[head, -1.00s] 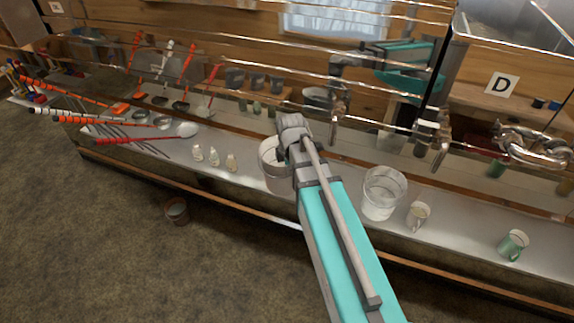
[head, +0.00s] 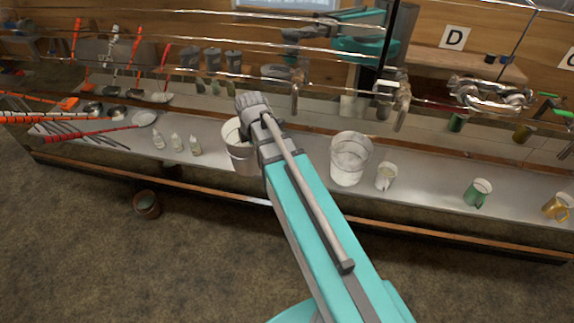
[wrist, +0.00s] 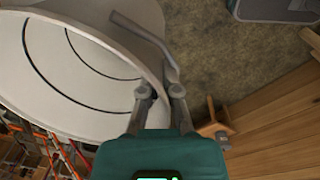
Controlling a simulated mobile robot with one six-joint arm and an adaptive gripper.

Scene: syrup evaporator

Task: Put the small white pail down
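The small white pail (head: 238,147) hangs at my gripper (head: 249,128), over the metal counter (head: 315,172) in the head view. My arm partly hides its right side. In the wrist view the pail (wrist: 75,75) fills the upper left, tilted in the picture, with dark curved lines inside. The two fingers of my gripper (wrist: 159,94) are close together on either side of its rim, near a grey bent handle piece. I cannot tell whether the pail's base touches the counter.
A larger whitish bucket (head: 350,160) stands right of the held pail, then a pale mug (head: 386,177) and a green mug (head: 478,193). Small bottles (head: 176,143) stand to the left, with red-handled ladles (head: 95,134) beyond. A brown pot (head: 147,205) is on the floor.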

